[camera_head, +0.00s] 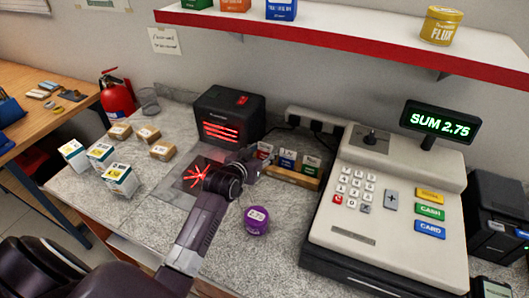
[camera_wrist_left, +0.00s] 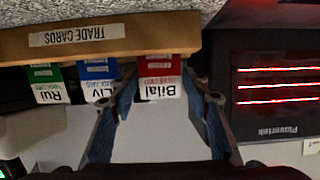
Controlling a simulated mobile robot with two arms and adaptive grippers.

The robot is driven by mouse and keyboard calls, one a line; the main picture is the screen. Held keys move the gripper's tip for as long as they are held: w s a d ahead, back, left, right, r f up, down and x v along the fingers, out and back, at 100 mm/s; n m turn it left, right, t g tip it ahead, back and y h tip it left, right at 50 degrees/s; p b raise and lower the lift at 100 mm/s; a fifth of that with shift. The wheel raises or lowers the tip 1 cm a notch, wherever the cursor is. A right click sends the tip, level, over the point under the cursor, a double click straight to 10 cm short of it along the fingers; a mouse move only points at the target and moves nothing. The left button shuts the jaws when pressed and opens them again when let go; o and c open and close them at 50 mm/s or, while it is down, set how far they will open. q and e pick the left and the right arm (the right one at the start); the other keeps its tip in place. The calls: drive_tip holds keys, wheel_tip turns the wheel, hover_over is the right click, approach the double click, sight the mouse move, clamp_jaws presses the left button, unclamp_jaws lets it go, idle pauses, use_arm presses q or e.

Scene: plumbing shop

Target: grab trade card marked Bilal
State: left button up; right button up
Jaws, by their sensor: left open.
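The trade card marked Bilal (camera_wrist_left: 158,88) is red on one part and white with black lettering on the other. It stands in a wooden holder labelled TRADE CARDS (camera_wrist_left: 185,35). In the head view the red card (camera_head: 265,150) is at the left end of the holder (camera_head: 298,179). My left gripper (camera_wrist_left: 170,90) is open, with the Bilal card showing between its fingers, nearer one finger; I cannot tell whether they touch. In the head view my left gripper (camera_head: 256,163) is beside the holder's left end and partly hides it. My right gripper is not in view.
A blue Liv card (camera_wrist_left: 98,85) and a green Rui card (camera_wrist_left: 45,88) stand beside Bilal. A heater (camera_head: 230,118) glows behind the gripper. A cash register (camera_head: 390,200) stands right of the holder. A purple round item (camera_head: 256,220) lies in front; small boxes (camera_head: 121,180) stand left.

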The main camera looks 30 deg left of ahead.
sight(265, 148)
use_arm(q)
drive_tip(key=shift+x, duration=0.75)
drive_tip(key=shift+w, duration=0.2)
drive_tip(key=c, duration=0.4)
drive_tip(key=shift+o, duration=0.2)
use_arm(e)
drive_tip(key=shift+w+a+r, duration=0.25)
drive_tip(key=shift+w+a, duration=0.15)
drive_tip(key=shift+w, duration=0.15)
use_arm(q)
drive_tip(key=shift+r, duration=0.4)
wheel_tip(265, 148, up, 19)
drive_tip(key=b, duration=0.2)
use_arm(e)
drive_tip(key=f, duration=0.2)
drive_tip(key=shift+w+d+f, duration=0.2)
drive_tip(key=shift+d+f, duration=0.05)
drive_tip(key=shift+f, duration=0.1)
